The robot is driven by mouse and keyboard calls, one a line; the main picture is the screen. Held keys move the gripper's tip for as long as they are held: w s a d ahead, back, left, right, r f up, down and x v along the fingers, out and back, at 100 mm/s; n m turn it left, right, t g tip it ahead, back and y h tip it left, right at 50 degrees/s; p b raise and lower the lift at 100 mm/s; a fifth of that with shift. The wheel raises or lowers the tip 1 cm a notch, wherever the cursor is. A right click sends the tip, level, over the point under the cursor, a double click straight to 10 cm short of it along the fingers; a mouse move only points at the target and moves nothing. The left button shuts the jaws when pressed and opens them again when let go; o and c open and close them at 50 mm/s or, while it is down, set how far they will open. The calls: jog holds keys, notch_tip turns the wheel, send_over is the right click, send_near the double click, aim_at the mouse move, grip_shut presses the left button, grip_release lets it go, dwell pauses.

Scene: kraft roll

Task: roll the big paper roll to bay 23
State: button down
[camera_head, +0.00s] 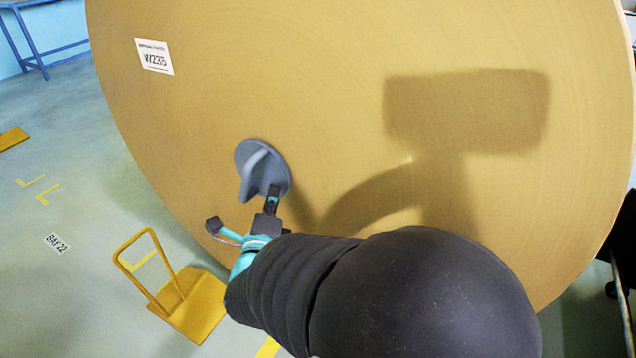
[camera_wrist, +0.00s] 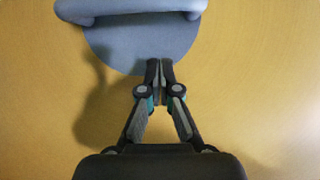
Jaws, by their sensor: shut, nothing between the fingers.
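The big paper roll (camera_head: 330,60) stands on its rim, its flat tan end filling most of the head view; its right and top edges run near or out of the frame. A white label reading W235 (camera_head: 155,56) is on its upper left. A grey-blue round plug with a raised grip bar (camera_head: 258,165) sits on the roll's face; it also shows at the top of the wrist view (camera_wrist: 140,45). My gripper (camera_head: 273,192) is shut and empty, its fingertips at the plug's lower edge. In the wrist view, my gripper (camera_wrist: 160,65) overlaps the plug; whether it touches is unclear.
A yellow wedge with a loop handle (camera_head: 185,305) lies on the floor at the roll's lower left. A floor sign reads BAY 22 (camera_head: 57,243), near yellow corner marks (camera_head: 40,188). Another yellow piece (camera_head: 10,138) is at far left. A blue table (camera_head: 45,40) stands behind.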

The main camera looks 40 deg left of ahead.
jog(key=shift+s+a+r+p, duration=0.2)
jog(key=shift+s+a, duration=0.1)
jog(key=shift+a, duration=0.25)
jog(key=shift+s+a+r+p, duration=0.1)
jog(key=shift+s+a+r, duration=0.2)
jog(key=shift+a, duration=0.25)
jog(key=shift+s+a+r+p, duration=0.15)
jog(key=shift+s+a, duration=0.15)
jog(key=shift+a, duration=0.25)
